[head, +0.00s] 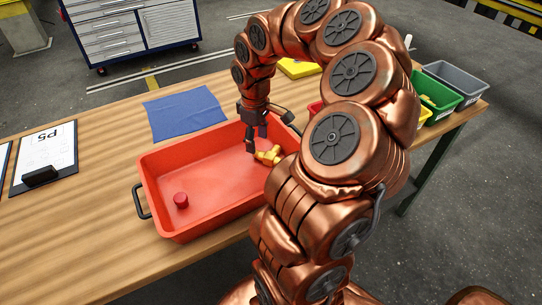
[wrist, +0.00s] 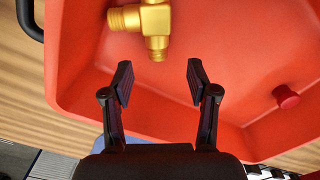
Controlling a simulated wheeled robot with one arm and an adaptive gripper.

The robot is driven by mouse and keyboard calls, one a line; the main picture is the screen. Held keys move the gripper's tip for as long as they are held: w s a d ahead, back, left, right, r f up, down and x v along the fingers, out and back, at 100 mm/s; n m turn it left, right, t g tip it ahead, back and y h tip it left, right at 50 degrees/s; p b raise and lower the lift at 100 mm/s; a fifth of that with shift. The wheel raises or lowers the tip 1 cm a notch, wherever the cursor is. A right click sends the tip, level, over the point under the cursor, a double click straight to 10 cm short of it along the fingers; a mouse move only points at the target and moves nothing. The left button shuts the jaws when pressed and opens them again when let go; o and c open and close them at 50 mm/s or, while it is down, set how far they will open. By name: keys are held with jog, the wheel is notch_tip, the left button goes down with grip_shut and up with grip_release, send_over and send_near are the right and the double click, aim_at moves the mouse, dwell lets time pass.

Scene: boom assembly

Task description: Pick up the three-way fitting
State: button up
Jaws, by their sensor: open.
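The three-way fitting (head: 268,156) is a gold, brass-like tee lying in the red tray (head: 215,205), toward its right side in the head view. In the wrist view the fitting (wrist: 150,22) shows at the top, cut off by the frame edge, with one threaded end pointing down toward my gripper. My gripper (wrist: 158,82) is open and empty, with its two dark fingers apart. The fitting lies beyond the fingertips and is not between them. In the head view my gripper (head: 256,142) hangs over the tray just left of the fitting.
A small red cylindrical piece (head: 180,200) stands in the tray's left part; it also shows in the wrist view (wrist: 286,97). A blue cloth (head: 184,112) lies behind the tray. A clipboard (head: 45,155) is at left. Green (head: 437,97) and grey (head: 455,82) bins stand at right. The tray walls surround my gripper.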

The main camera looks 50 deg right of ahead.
aim_at(260, 151)
jog(key=f, duration=0.1)
jog(key=f+p, duration=0.1)
jog(key=f, duration=0.1)
jog(key=f+p, duration=0.1)
jog(key=shift+s+d+f, duration=0.15)
jog(key=shift+s+d, duration=0.1)
jog(key=shift+s, duration=0.05)
jog(key=shift+f, duration=0.6)
grip_shut()
